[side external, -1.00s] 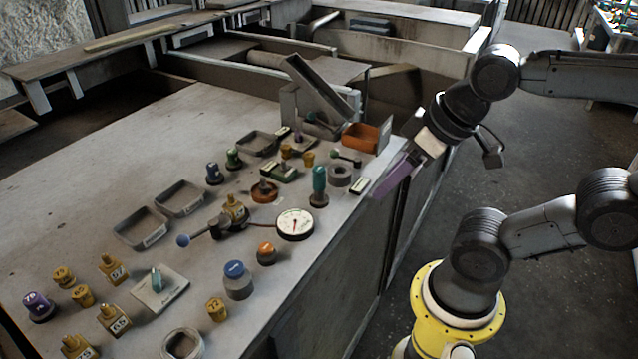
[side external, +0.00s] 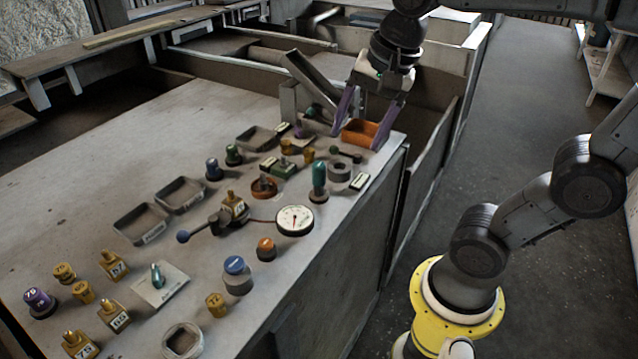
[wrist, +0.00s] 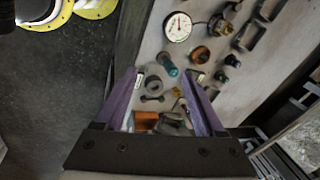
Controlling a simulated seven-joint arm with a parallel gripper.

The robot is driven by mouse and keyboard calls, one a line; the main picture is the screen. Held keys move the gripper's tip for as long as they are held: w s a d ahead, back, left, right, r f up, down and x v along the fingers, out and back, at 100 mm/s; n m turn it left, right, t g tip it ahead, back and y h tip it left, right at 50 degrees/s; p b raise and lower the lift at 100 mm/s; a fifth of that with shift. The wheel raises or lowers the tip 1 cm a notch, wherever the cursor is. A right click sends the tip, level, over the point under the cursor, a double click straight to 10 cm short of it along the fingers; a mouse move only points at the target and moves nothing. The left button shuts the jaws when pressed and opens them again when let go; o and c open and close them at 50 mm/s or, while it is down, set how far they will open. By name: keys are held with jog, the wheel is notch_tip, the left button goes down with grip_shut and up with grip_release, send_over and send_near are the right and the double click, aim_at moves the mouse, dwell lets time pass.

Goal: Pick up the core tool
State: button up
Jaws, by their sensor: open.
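No label marks the core tool, so I cannot tell for certain which item it is. A teal-handled tool (side external: 319,177) stands upright in a dark round base near the table's right edge. It also shows in the wrist view (wrist: 168,65), near the line between my fingertips. A small bar with a dark green knob (side external: 345,152) lies behind it. My gripper (side external: 358,140) has long purple fingers, spread apart and empty, pointing down over the table's back right corner around the orange bin. In the wrist view my gripper (wrist: 158,75) also shows nothing held.
The orange bin (side external: 361,133) and a tilted grey chute (side external: 318,88) are close to the fingers. A grey ring (side external: 340,172), a dial gauge (side external: 295,220) and several brass fittings crowd the table. Grey trays (side external: 142,224) lie farther left.

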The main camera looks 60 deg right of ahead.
aim_at(319, 166)
jog(key=w+d+f+m+g, duration=0.1)
jog(key=w+m, duration=0.1)
jog(key=w, duration=0.1)
jog(key=w+d+f+m+g, duration=0.1)
jog(key=w+d+f+m, duration=0.1)
jog(key=w, duration=0.2)
jog(key=w+d+f+m+g, duration=0.1)
jog(key=w+f+m, duration=0.1)
jog(key=w, duration=0.1)
jog(key=shift+w+d+f+g, duration=0.15)
jog(key=shift+w+d+g, duration=0.1)
jog(key=shift+w+g, duration=0.05)
notch_tip(319, 166, down, 9)
jog(key=shift+d+r, duration=0.1)
jog(key=shift+d, duration=0.05)
jog(key=shift+d+f, duration=0.15)
jog(key=shift+f, duration=1.2)
jog(key=shift+d+f, duration=0.1)
jog(key=shift+f, duration=1.2)
jog(key=shift+c, duration=0.3)
grip_shut()
